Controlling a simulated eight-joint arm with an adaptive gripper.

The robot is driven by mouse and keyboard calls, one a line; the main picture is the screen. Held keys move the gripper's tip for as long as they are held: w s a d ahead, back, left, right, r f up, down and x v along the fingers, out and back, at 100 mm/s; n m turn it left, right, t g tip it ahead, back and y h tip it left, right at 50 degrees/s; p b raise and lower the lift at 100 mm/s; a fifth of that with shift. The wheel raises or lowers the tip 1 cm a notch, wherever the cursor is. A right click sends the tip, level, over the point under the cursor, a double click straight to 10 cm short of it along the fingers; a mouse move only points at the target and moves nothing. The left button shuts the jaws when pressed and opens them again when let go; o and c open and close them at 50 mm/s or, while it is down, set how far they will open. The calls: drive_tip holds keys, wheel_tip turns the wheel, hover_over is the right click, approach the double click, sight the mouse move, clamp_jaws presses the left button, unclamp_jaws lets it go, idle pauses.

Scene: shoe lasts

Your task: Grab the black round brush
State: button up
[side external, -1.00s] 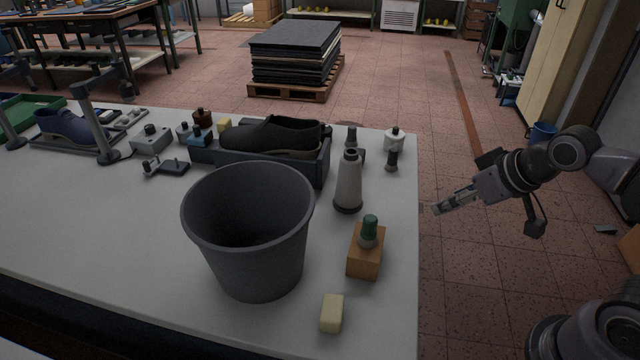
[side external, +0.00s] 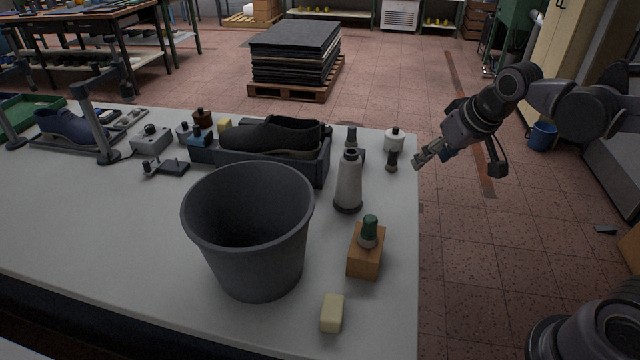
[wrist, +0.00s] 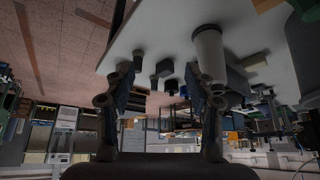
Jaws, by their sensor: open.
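A small dark upright round piece, which looks like the black round brush (side external: 391,161), stands near the table's right edge, in front of a white pot (side external: 394,139). A short dark piece in the wrist view (wrist: 138,60) seems to be the same brush, though it is too small to be sure. My gripper (side external: 418,160) is open and empty, just off the right edge of the table, to the right of the brush and apart from it. Both fingers show in the wrist view (wrist: 160,93) with a gap between them.
A grey cone (side external: 348,185) stands left of the brush, beside a dark tray (side external: 318,165) holding a black shoe (side external: 270,135). A wooden block with a green-topped piece (side external: 366,252), a large grey bucket (side external: 250,255) and a cream block (side external: 332,313) stand nearer the camera.

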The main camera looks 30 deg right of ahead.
drive_tip(key=w+d+f+m+g, duration=0.15)
drive_tip(key=w+d, duration=0.25)
drive_tip(key=w, duration=0.5)
drive_tip(key=m+h, duration=0.1)
approach(396, 152)
drive_tip(key=w+f, duration=0.1)
drive_tip(key=f, duration=0.1)
drive_tip(key=shift+x, duration=5.25)
drive_tip(key=shift+s+d, duration=0.1)
clamp_jaws()
